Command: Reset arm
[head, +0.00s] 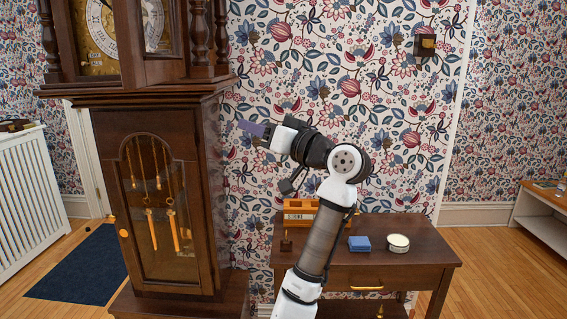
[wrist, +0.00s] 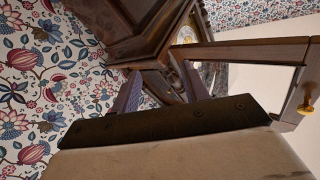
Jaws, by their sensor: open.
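My gripper (head: 250,128) is raised at the end of my bent arm in the head view, pointing left beside the tall clock. Its fingers look purple-grey. In the wrist view, the fingers of my gripper (wrist: 162,82) stand apart with nothing between them. The dark wooden clock case (head: 158,120) stands to the left of my gripper. Its hood door (wrist: 245,52) stands open in the wrist view, and part of the dial (wrist: 187,35) shows. I cannot tell from the head view how far the fingers are from the clock.
A dark side table (head: 420,252) stands behind my arm. It bears a wooden box (head: 300,208), a blue block (head: 359,243) and a round tin (head: 398,243). A white radiator (head: 30,200) and a dark blue rug (head: 90,268) are left. Wooden floor (head: 510,275) is clear at right.

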